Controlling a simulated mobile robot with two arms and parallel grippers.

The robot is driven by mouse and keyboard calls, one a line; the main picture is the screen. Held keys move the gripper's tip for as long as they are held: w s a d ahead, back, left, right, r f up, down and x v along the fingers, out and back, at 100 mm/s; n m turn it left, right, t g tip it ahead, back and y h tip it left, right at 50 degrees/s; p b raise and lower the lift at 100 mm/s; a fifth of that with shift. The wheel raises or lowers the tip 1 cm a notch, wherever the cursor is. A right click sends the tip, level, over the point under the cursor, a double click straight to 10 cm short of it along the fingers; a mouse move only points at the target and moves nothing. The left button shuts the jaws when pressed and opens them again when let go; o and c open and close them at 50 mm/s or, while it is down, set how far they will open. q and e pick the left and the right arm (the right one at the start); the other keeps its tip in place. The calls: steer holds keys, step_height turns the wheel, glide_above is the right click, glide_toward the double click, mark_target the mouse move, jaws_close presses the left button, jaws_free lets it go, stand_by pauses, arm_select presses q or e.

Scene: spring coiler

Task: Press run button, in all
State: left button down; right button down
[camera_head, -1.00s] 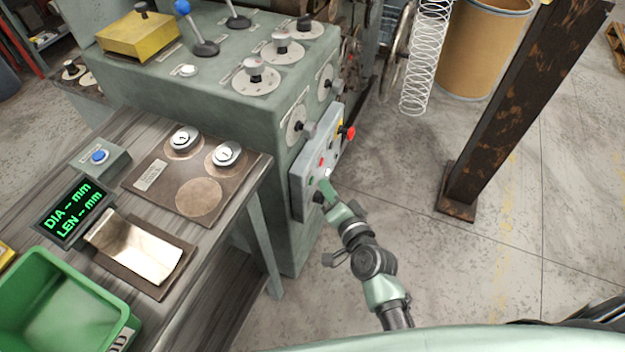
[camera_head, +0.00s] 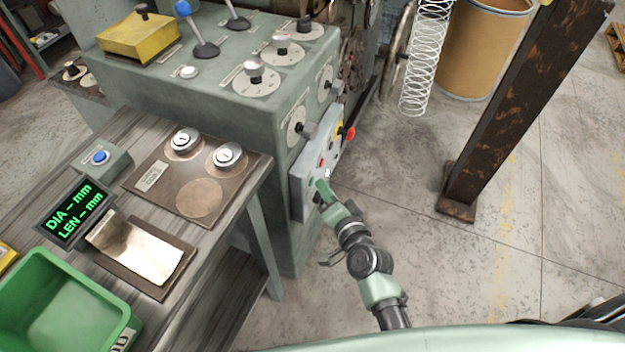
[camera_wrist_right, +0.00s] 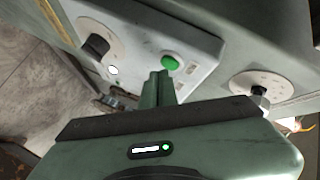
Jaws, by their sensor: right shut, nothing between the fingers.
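The control panel (camera_head: 304,190) is a light grey plate on the side of the green machine. A green button (camera_head: 312,182) sits near its lower left; I take it as the run button. It shows clearly in the right wrist view (camera_wrist_right: 171,62), just past my fingertips. My right gripper (camera_head: 322,186) is shut and empty, its tip close to the button. In the right wrist view its closed fingers (camera_wrist_right: 159,78) point just left of and below the button. I cannot tell whether they touch. My left gripper is not in view.
A red knob (camera_head: 349,132) sticks out at the panel's far end. A black knob and a white lamp (camera_wrist_right: 113,70) sit beside the green button. A rusty post (camera_head: 500,105) stands to the right.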

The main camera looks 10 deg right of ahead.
steer(key=shift+w+a, duration=0.25)
steer(key=shift+a, duration=0.15)
stand_by(0.7)
stand_by(0.3)
steer(key=shift+s+d, duration=0.45)
steer(key=shift+d, duration=0.25)
steer(key=shift+p, duration=0.3)
steer(key=s+d, duration=0.1)
steer(key=d, duration=0.1)
steer(key=s+d, duration=0.1)
steer(key=d, duration=0.1)
steer(key=shift+s, duration=0.4)
